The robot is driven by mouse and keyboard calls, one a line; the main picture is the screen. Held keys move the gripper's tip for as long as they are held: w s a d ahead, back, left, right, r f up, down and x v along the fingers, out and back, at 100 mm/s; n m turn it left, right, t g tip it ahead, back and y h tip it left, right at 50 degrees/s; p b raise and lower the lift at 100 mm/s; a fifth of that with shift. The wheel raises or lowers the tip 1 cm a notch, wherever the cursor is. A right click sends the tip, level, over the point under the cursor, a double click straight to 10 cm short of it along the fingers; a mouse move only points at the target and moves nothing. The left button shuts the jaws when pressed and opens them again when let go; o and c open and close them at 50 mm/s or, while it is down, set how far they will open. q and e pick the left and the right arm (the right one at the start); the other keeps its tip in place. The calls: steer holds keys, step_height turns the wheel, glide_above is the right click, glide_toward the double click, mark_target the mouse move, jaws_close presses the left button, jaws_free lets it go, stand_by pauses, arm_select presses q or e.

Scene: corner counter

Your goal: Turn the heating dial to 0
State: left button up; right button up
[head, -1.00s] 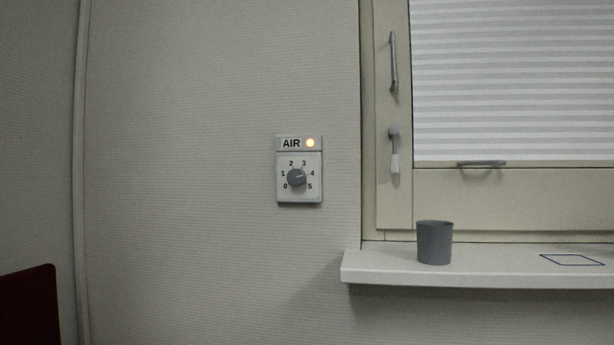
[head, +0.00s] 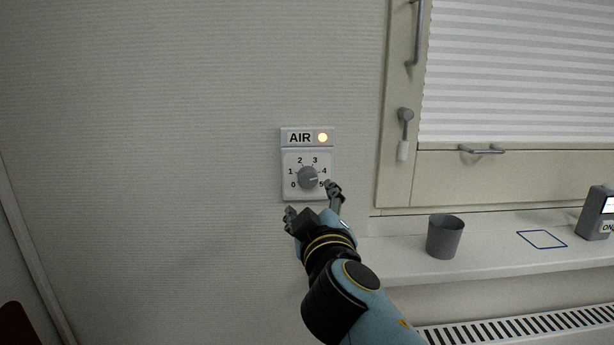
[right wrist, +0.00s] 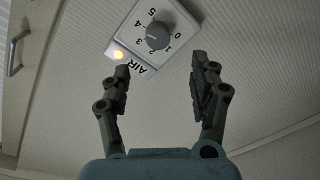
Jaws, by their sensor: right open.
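The dial (head: 308,178) is a round grey knob on a white wall panel marked 0 to 5. Its pale pointer mark points right, at about 4. The label above reads AIR, and an orange lamp (head: 322,137) beside it is lit. My right gripper (head: 311,201) is open and empty, just below the dial in the head view. One finger overlaps the panel's lower right corner, near the 5. In the right wrist view, the dial (right wrist: 158,36) shows beyond the two spread fingers (right wrist: 160,66), apart from them. My left gripper is not in view.
A white sill (head: 400,262) to the right bears a grey cup (head: 445,236), a blue square outline (head: 542,239) and a grey device (head: 596,212) marked ON. A radiator grille (head: 530,328) lies below. The window handle (head: 405,130) is right of the panel. Wall left of the panel is bare.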

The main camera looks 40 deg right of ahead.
mark_target(308, 180)
steer(key=p+x, duration=0.2)
steer(key=x, duration=0.8)
steer(key=shift+w+d+r, duration=0.1)
steer(key=shift+w+d, duration=0.05)
steer(key=shift+d, duration=0.2)
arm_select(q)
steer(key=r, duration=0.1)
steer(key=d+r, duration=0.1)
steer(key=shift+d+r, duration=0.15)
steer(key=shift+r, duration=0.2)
arm_select(e)
steer(key=shift+c, duration=0.3)
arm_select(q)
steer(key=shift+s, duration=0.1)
arm_select(e)
steer(key=c, duration=1.1)
